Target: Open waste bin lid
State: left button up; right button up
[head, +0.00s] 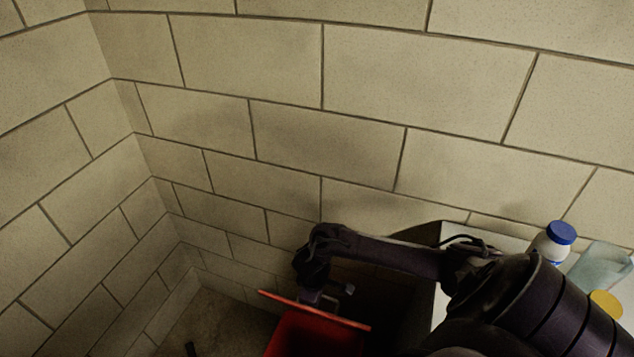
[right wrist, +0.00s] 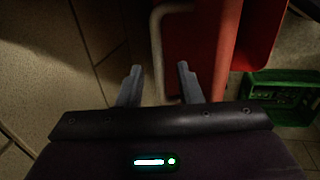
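The red waste bin (head: 305,340) stands low at the bottom of the head view. Its thin red lid (head: 315,310) shows nearly edge-on as a sloping strip; I cannot tell how far it is raised. My right gripper (head: 330,297) is just behind this strip, on the wall side. A bright red edge (right wrist: 228,50) of the bin or lid runs just right of the fingers; contact cannot be told. My left gripper is not in view.
Block walls (head: 210,120) meet in a corner behind the bin. A pale worktop (head: 515,240) at right holds a blue-capped white bottle (head: 553,243) and a yellow lid (head: 606,304).

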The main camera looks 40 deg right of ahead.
jog(key=c, duration=0.7)
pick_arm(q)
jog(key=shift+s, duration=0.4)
pick_arm(e)
grip_shut()
jog(key=shift+w, duration=0.1)
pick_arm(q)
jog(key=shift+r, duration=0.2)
pick_arm(e)
jog(key=w+d+y, duration=0.1)
jog(key=w+d, duration=0.2)
jog(key=d, duration=0.4)
jog(key=shift+w+d+r+g, duration=0.3)
jog(key=shift+w+r, duration=0.1)
jog(key=shift+r, duration=0.05)
jog(key=o, duration=0.7)
grip_release()
